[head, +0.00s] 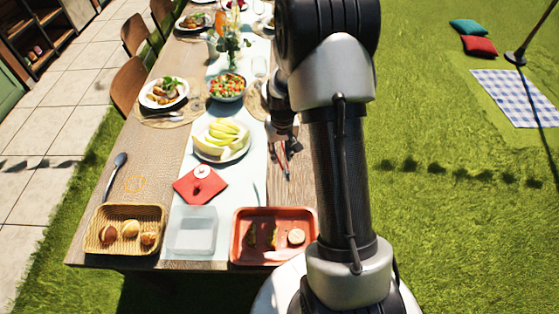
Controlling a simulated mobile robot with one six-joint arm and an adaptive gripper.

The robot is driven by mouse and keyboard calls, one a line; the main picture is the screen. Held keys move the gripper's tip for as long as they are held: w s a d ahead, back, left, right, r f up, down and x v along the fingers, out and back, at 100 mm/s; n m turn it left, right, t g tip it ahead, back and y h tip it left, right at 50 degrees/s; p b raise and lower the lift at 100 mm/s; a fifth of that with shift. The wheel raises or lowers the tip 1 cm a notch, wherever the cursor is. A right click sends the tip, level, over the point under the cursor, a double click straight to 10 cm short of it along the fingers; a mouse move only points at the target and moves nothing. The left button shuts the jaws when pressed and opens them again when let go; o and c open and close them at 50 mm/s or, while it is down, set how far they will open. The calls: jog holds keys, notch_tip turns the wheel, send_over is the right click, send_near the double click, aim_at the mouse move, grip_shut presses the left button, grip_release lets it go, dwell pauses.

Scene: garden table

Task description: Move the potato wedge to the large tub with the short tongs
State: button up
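A clear, pale tub (193,231) stands at the table's front, between a wicker basket and a red tray. It looks empty. I cannot make out a potato wedge for certain; small dark pieces (262,236) and a round pale piece (296,236) lie in the red tray (240,213). My gripper (291,150) hangs over the table's right side, behind the tray and partly hidden by my arm. Thin dark and reddish shapes (286,168) show just below it; I cannot tell whether these are the short tongs or whether the gripper holds them.
The wicker basket (98,217) holds rolls. A red napkin (187,187) lies behind the tub, with a plate of yellow fruit (222,139) farther back. Plates, a salad bowl (227,87) and glasses fill the far table.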

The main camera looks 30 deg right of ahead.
jog(key=s+a+r+n, duration=0.1)
jog(key=s+a+r, duration=0.1)
jog(key=a, duration=0.6)
jog(key=s+a+r+n, duration=0.2)
jog(key=a+r, duration=0.2)
jog(key=a, duration=0.5)
jog(key=shift+a+r+n, duration=0.2)
jog(key=shift+r+n, duration=0.1)
jog(key=shift+r, duration=0.1)
jog(key=shift+s, duration=0.1)
